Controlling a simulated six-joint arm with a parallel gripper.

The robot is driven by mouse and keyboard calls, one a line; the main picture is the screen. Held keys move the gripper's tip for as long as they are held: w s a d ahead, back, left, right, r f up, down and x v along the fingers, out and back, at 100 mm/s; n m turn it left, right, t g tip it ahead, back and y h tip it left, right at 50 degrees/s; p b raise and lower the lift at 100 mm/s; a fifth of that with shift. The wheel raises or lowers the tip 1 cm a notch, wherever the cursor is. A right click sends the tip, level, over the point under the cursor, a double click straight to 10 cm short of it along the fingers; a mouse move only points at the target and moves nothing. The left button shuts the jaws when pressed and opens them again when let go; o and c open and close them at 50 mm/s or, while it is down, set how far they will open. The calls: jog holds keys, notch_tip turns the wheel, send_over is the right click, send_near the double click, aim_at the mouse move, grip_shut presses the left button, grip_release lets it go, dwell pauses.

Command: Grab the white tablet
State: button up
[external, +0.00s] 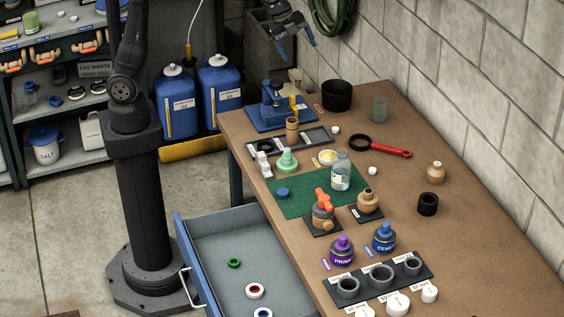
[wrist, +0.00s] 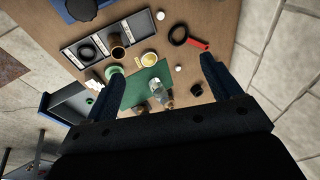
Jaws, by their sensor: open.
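Two small white round pieces lie on the brown bench, and I cannot tell for sure which is the tablet. One white piece (external: 373,171) is below the magnifier's lens; it also shows in the wrist view (wrist: 178,68). The other white piece (external: 335,130) is near the right end of the grey tray; it also shows in the wrist view (wrist: 160,15). My gripper (external: 295,42) is open and empty, high above the back of the bench. In the wrist view its two fingers (wrist: 163,66) are spread wide.
A red-handled magnifier (external: 398,151), a clear bottle (external: 341,172) on a green mat (external: 290,207), a yellow dish (external: 328,156) and a green stamp-like piece (external: 287,161) crowd the white pieces. A blue press (external: 273,105) and black pot (external: 337,96) stand behind. The drawer (external: 215,245) is open.

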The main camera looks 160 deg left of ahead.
jog(key=c, duration=0.7)
jog(key=shift+o, duration=0.2)
jog(key=n+g+h, duration=0.1)
jog(key=n+g, duration=0.1)
jog(key=n, duration=1.6)
send_near(335, 128)
jog(key=x, duration=0.8)
jog(key=shift+w, duration=0.15)
